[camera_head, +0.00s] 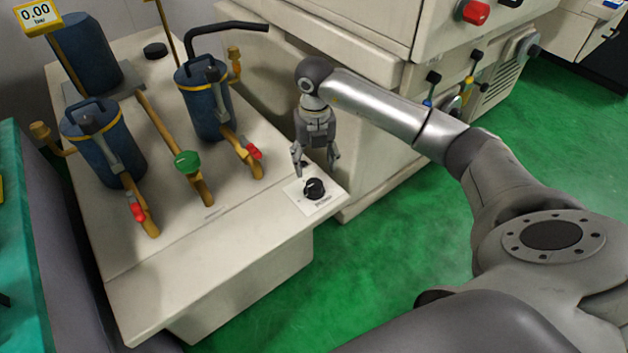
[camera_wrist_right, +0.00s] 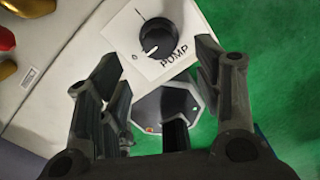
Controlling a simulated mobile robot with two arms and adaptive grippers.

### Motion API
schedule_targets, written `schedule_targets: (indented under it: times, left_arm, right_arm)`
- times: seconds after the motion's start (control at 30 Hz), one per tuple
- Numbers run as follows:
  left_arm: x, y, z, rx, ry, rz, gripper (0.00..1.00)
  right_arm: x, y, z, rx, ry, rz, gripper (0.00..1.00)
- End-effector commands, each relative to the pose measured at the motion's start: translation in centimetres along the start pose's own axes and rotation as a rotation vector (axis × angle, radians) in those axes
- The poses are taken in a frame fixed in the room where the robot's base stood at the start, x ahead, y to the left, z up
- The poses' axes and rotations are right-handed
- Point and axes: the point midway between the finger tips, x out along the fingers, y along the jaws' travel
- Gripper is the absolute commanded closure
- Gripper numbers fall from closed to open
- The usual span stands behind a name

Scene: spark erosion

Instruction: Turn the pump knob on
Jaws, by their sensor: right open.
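The pump knob (camera_head: 314,188) is a black round knob on a white label plate near the right front corner of the pale bench. In the right wrist view the knob (camera_wrist_right: 159,39) shows a white pointer line, and the plate reads PUMP, with a "0" mark to the lower left. The white line points toward that lower-left side. My right gripper (camera_head: 316,172) is open and empty, pointing down just behind and above the knob. In the right wrist view its two fingers (camera_wrist_right: 168,95) are spread, with the knob beyond the tips and apart from them. My left gripper is not in view.
Two blue canisters (camera_head: 210,100) (camera_head: 105,145) stand on the bench with brass pipes, a green knob (camera_head: 187,161) and red-handled valves (camera_head: 254,151). A yellow display (camera_head: 36,14) reads 0.00 bar. A large machine (camera_head: 375,60) stands behind. Green floor (camera_head: 400,250) lies open to the right.

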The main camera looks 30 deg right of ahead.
Motion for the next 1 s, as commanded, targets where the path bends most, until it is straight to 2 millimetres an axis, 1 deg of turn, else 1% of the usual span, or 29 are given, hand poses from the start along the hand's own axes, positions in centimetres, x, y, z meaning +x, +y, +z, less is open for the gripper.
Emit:
schedule_targets:
  times: [0.03, 0.2, 0.3, 0.4, 0.53, 0.8, 1.0]
  left_arm:
    - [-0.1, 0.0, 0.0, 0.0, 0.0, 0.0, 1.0]
    - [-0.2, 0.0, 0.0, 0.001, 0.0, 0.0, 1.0]
    - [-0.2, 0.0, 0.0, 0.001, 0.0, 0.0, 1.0]
    - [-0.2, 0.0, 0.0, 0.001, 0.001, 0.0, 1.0]
    - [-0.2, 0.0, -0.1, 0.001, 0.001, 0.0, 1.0]
    - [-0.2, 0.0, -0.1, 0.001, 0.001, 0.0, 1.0]
    - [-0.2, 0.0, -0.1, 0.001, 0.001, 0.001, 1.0]
  right_arm:
    - [1.1, 0.0, -0.1, 0.0, 0.005, 0.0, 0.4]
    - [4.3, 0.1, -0.1, -0.001, 0.004, 0.001, 0.4]
    - [5.8, 0.1, -0.1, -0.001, 0.003, 0.002, 0.4]
    - [6.8, 0.1, 0.0, 0.0, 0.001, 0.003, 0.4]
    - [7.5, 0.1, 0.0, -0.001, 0.001, 0.003, 0.4]
    - [7.6, 0.1, 0.0, -0.002, 0.0, 0.004, 0.4]
    - [7.6, 0.1, 0.0, -0.002, 0.0, 0.004, 0.66]
